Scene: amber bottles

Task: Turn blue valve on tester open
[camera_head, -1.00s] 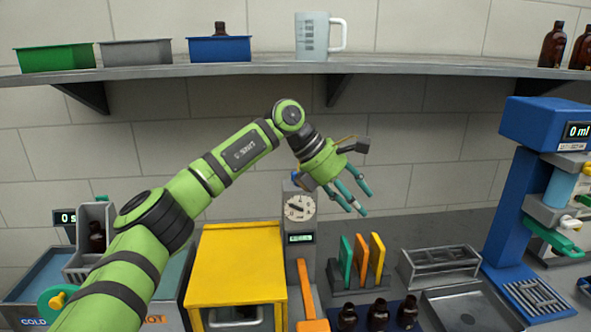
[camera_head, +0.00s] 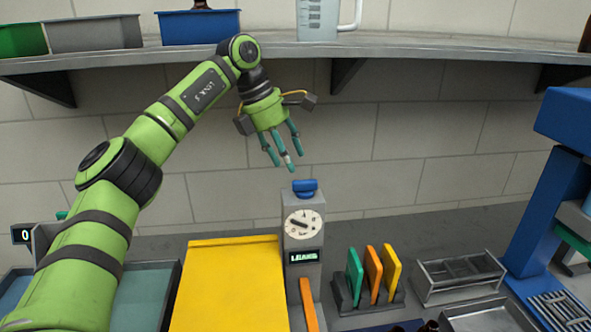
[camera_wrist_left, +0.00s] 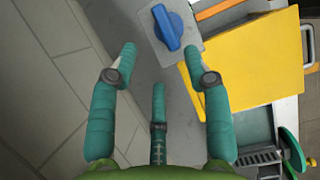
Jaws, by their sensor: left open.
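The tester (camera_head: 303,235) is a grey box with a round white dial and a small lit display. It stands on the counter to the right of the yellow box. Its blue valve (camera_head: 305,187) sits on top. In the left wrist view the valve (camera_wrist_left: 167,27) shows from above as a blue knob with a raised bar. My left gripper (camera_head: 283,158) is open and empty, above and slightly left of the valve in the head view, its teal fingers pointing down and apart from it. In the wrist view the valve lies beyond the fingertips. My right gripper is not seen.
A yellow box (camera_head: 226,285) stands close to the left of the tester. A rack with teal, orange and yellow plates (camera_head: 372,275) is at its right, near a grey rack (camera_head: 459,272). The wall is behind.

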